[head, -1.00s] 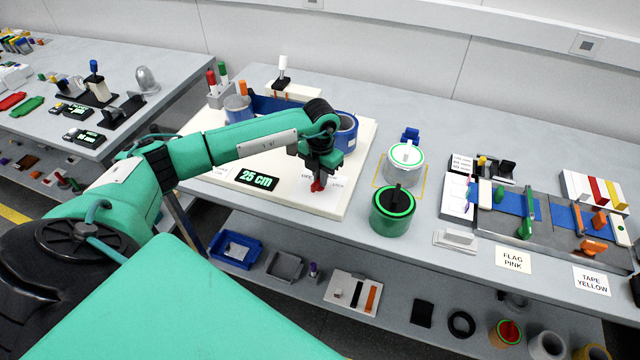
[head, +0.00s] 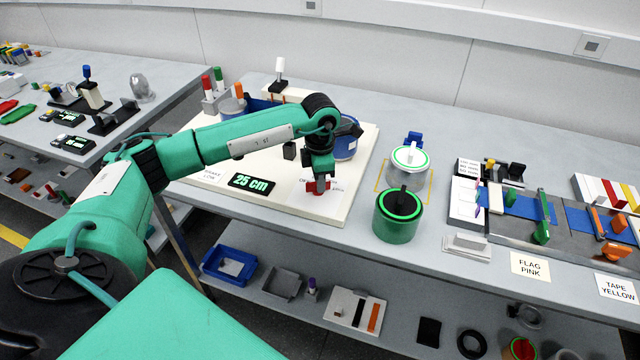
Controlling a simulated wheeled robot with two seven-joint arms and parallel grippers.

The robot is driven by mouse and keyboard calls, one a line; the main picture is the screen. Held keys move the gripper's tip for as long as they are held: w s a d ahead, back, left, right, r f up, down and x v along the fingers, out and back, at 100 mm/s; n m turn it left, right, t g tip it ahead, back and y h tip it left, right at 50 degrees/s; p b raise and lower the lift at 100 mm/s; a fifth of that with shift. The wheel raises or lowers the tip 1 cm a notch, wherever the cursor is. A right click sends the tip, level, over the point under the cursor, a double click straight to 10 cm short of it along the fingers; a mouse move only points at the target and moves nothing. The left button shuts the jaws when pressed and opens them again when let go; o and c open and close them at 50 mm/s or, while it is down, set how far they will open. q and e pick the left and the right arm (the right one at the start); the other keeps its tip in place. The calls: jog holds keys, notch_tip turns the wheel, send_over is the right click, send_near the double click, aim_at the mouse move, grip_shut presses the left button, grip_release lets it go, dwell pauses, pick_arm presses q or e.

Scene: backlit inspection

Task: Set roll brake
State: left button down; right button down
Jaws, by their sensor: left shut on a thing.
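My left gripper (head: 320,180) points down over the front right part of the white board (head: 290,215). It is shut on a small red piece (head: 316,188), probably the roll brake's handle; the jaws hide much of it. Small print beside the red piece is partly covered. A black display (head: 251,182) reading "25 cm" lies left of the gripper. A blue roll (head: 346,140) stands behind the gripper, partly hidden by my wrist. A small dark block (head: 289,150) stands left of my wrist. My right gripper is out of view.
A green canister (head: 398,218) and a clear canister with a white lid (head: 410,160) stand right of the board. A grey fixture (head: 510,225) with coloured clamps lies further right. Red and green handles (head: 212,85) stand at the board's back left. A blue tray (head: 230,265) sits on the lower shelf.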

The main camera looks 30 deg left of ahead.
pick_arm(q)
jog(key=shift+w+r, duration=0.1)
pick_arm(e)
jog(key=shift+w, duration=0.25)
pick_arm(q)
jog(key=c, duration=1.5)
grip_release()
